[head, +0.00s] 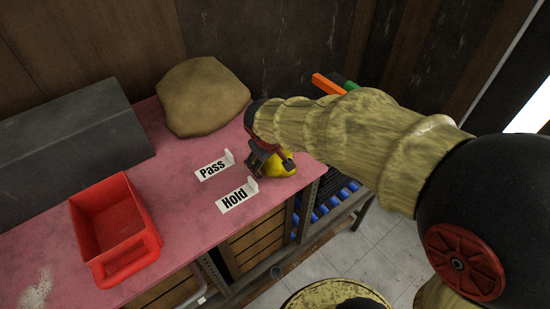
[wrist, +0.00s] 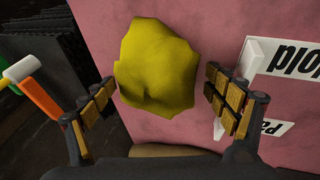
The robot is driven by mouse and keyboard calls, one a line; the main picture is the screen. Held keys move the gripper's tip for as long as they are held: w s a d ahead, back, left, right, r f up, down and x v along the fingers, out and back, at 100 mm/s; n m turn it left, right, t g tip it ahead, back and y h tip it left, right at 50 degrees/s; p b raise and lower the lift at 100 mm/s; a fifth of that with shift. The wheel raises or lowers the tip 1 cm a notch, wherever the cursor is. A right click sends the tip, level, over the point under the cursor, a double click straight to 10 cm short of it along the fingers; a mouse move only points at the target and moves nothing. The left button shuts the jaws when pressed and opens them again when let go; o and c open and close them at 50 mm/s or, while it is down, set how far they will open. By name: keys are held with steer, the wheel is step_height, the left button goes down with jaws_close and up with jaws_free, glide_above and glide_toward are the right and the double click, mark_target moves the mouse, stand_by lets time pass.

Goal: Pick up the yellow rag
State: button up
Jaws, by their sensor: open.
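The yellow rag (head: 279,164) lies on the pink bench top (head: 188,213), close to its right edge, partly hidden by my gripper in the head view. In the wrist view the crumpled yellow rag (wrist: 157,67) shows almost whole, ahead of and between my fingers. My gripper (head: 263,158) is at the rag, coming from the right. In the wrist view my gripper (wrist: 158,98) is open, with one finger to each side of the rag. I see no finger clearly pressing on it.
Pass (head: 213,168) and Hold (head: 238,198) signs stand beside the rag. A red bin (head: 112,222), a brown sack (head: 202,97) and a grey box (head: 70,140) are on the bench. An orange-handled item (head: 327,85) is behind my arm. Shelves with blue items (head: 325,207) are below.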

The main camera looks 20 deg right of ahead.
steer(key=shift+c, duration=0.4)
steer(key=c, duration=1.1)
steer(key=shift+c, duration=0.5)
steer(key=shift+r, duration=0.1)
steer(key=shift+r, duration=0.45)
steer(key=s+a+r+b, duration=0.2)
steer(key=s+r, duration=0.4)
steer(key=s+a+r+b, duration=0.2)
steer(key=s+a+r, duration=0.1)
steer(key=s+r, duration=0.3)
steer(key=shift+s+a, duration=0.3)
steer(key=shift+s, duration=0.15)
